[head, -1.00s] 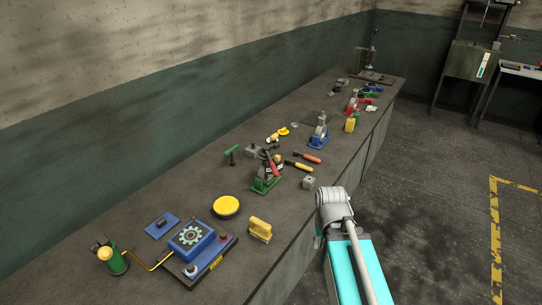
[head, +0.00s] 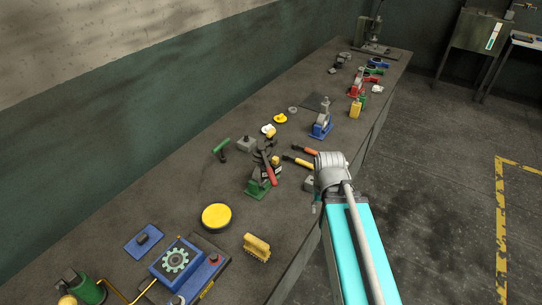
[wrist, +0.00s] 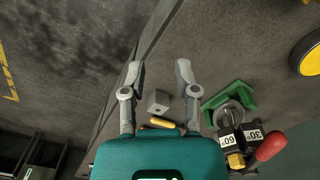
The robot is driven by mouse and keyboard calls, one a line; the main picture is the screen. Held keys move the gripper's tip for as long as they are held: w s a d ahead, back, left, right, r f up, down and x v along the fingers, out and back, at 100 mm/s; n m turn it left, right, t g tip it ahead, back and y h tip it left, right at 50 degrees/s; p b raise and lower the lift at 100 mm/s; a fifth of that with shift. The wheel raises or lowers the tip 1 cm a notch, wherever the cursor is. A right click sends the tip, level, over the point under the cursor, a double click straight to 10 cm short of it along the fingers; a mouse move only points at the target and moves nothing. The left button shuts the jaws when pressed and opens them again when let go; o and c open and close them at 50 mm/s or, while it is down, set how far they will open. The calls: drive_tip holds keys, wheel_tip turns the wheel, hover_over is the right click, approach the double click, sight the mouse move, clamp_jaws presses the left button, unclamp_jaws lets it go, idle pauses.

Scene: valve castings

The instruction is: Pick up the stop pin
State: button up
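I cannot clearly make out a stop pin in either view. A small grey block (wrist: 158,101) with a dark spot on its top lies on the bench in the wrist view, between and beyond my fingers. In the head view the same block (head: 309,184) is partly covered by my arm. My gripper (wrist: 159,72) is open and empty, its two grey fingers wide apart above the bench near its edge. In the head view it is mostly hidden behind my arm.
A green-based fixture (head: 259,189) with a red handle stands left of the block; it also shows in the wrist view (wrist: 231,105). Orange and yellow-handled tools (head: 299,161) lie behind it. The bench edge is close.

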drive_tip(key=shift+w+d, duration=0.2)
drive_tip(key=shift+w, duration=0.25)
wheel_tip(320, 180, up, 16)
drive_tip(key=r+m+p, duration=0.1)
drive_tip(key=m+p, duration=0.6)
drive_tip(key=p, duration=1)
hover_over(276, 158)
drive_tip(key=shift+a+f+b, duration=0.15)
drive_tip(key=shift+f+b, duration=0.1)
drive_tip(key=shift+b, duration=0.05)
drive_tip(key=shift+f, duration=0.1)
wheel_tip(276, 158, down, 8)
drive_tip(key=b, duration=0.8)
drive_tip(key=shift+f+b, duration=0.25)
drive_tip(key=shift+b, duration=0.1)
